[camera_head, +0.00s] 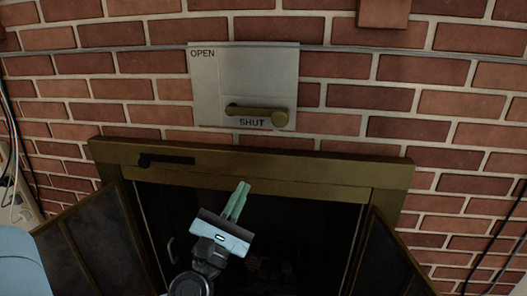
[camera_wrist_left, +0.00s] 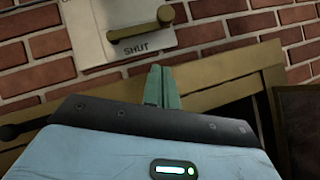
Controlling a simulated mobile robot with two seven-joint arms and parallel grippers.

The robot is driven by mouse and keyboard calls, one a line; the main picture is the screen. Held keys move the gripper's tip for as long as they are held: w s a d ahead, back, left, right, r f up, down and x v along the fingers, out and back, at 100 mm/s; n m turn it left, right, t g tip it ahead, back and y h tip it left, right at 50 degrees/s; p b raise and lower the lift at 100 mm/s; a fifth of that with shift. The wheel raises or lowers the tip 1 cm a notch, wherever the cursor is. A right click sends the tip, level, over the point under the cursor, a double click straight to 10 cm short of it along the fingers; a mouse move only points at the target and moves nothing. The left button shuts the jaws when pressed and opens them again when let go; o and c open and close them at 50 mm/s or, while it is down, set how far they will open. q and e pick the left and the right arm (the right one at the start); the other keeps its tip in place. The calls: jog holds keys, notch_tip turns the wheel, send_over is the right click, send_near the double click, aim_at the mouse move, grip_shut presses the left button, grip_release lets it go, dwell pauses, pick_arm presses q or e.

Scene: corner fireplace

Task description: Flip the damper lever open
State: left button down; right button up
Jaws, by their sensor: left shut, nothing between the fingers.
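The damper lever (camera_head: 256,112) is a brass-coloured bar with a round knob at its right end. It lies nearly level along the bottom of a pale metal plate (camera_head: 207,98), just above the word SHUT; the word OPEN is at the plate's top left. The lever (camera_wrist_left: 139,30) and plate (camera_wrist_left: 88,42) also show at the top of the left wrist view. My left gripper (camera_head: 240,192), with green fingers, is shut and empty. It is below the lever, in front of the fireplace opening, apart from the lever. The gripper's fingertips (camera_wrist_left: 161,72) show there too. My right gripper is not in view.
The brass fireplace frame (camera_head: 290,172) runs below the plate, with a dark handle or latch (camera_head: 165,160) at its left. Two dark doors stand open, left (camera_head: 80,250) and right (camera_head: 385,262). Cables hang at both sides. The brick wall around the plate is clear.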

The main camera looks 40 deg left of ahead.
pick_arm(q)
jog(key=p, duration=0.4)
send_near(256, 115)
jog(key=w+d+f, duration=0.1)
jog(key=w+d, duration=0.2)
jog(key=w, duration=0.1)
jog(key=shift+w+d+r+p, duration=0.25)
jog(key=shift+r+p, duration=0.1)
jog(key=shift+r, duration=0.15)
jog(key=shift+w+d+r+p, duration=0.2)
jog(key=shift+r+p, duration=0.1)
jog(key=shift+r, duration=0.15)
jog(key=shift+w+d+r+p, duration=0.25)
jog(key=shift+r+p, duration=0.1)
jog(key=shift+r, duration=0.15)
jog(key=shift+r, duration=0.1)
